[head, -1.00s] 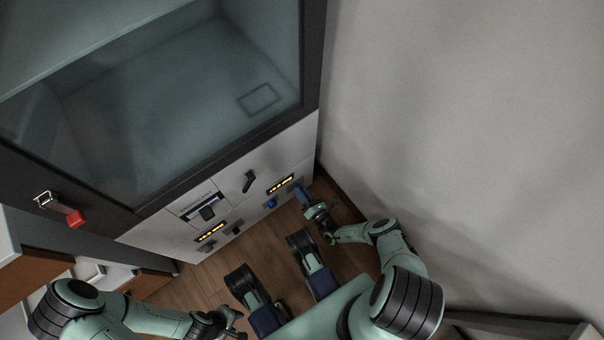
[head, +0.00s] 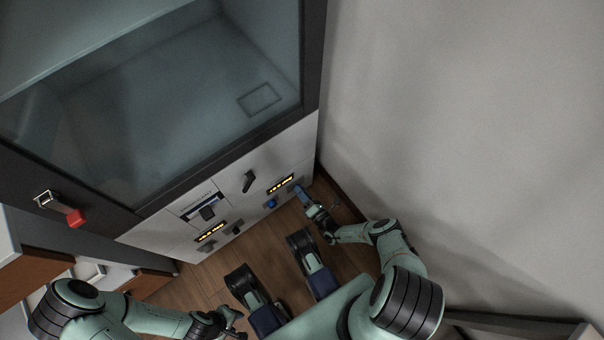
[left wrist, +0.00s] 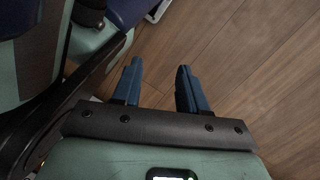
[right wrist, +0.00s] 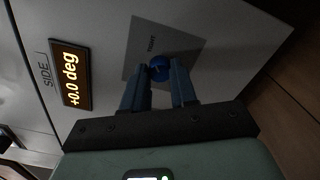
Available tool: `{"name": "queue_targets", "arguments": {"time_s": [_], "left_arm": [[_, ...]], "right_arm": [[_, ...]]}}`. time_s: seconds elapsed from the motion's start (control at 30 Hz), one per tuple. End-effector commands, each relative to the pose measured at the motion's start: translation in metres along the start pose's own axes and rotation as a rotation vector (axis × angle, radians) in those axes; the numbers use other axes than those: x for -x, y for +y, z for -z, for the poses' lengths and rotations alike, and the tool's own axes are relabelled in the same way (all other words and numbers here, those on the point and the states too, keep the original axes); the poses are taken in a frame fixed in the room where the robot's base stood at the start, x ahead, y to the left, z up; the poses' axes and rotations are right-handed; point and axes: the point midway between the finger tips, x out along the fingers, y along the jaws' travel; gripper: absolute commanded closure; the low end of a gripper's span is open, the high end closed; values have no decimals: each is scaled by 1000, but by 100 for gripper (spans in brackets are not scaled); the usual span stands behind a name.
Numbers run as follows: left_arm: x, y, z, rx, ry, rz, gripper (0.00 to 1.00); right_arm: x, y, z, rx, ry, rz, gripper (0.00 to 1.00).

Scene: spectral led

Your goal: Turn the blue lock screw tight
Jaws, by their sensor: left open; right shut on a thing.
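The blue lock screw (right wrist: 159,69) is a small round knob on a grey plate on the white panel, seen in the right wrist view. My right gripper (right wrist: 158,75) has its two blue fingers on either side of the knob and is shut on it. In the head view, my right gripper (head: 301,190) is at the right end of the lower panel, where it hides the screw. My left gripper (left wrist: 159,68) is open and empty above the wooden floor, far from the panel.
An amber display (right wrist: 70,77) reads "+0.0 deg" beside the word SIDE. Another blue knob (head: 271,203), a black handle (head: 249,181) and a second display (head: 210,232) are on the panel. A glass-fronted cabinet (head: 312,60) stands above. A grey wall (head: 460,130) bounds the right.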

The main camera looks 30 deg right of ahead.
Motion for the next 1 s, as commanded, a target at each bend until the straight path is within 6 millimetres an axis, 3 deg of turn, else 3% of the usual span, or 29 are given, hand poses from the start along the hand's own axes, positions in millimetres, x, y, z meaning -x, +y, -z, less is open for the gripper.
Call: {"name": "queue_targets", "arguments": {"time_s": [0.1, 0.13, 0.2, 0.5, 0.63, 1.0], "left_arm": [[0, 0, 0, 0, 0, 0, 57], [0, 0, 0, 0, 0, 0, 57], [0, 0, 0, 0, 0, 0, 57], [0, 0, 0, 0, 1, 0, 57], [3, 3, 3, -4, 12, -5, 57], [16, 17, 20, -25, 81, -34, 57]], "right_arm": [[1, 0, -1, -1, -3, 0, 100], [1, 0, -1, 0, -3, 0, 66], [0, 0, -1, 0, -3, 0, 47], [1, 0, 0, 1, -1, 1, 47], [12, 0, 0, 0, -1, 1, 47], [91, 0, -1, 0, -2, 4, 47]]}}
